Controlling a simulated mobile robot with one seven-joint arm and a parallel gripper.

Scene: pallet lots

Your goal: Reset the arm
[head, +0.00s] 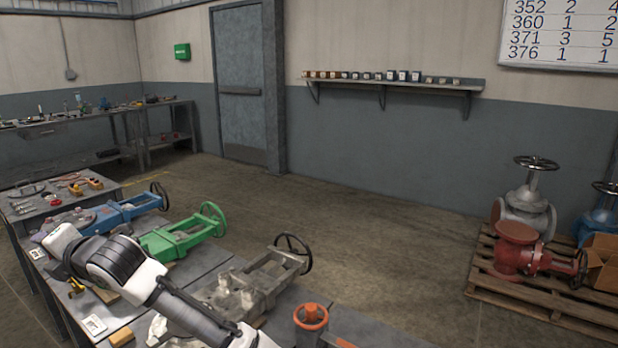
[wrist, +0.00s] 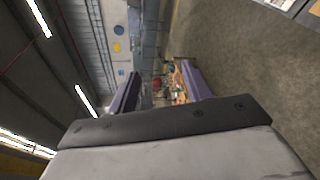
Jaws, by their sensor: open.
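My arm shows in white and black at the lower left of the head view, over the workbench (head: 205,263). I cannot make out the gripper's fingers there. In the wrist view my gripper (wrist: 158,88) is open, its two purplish fingers apart with nothing between them. The wrist view is turned on its side. It looks along the hall, with ceiling lights at the left and bare floor at the upper right.
A pallet (head: 548,299) with valves (head: 524,212) is at the right. The middle floor is clear.

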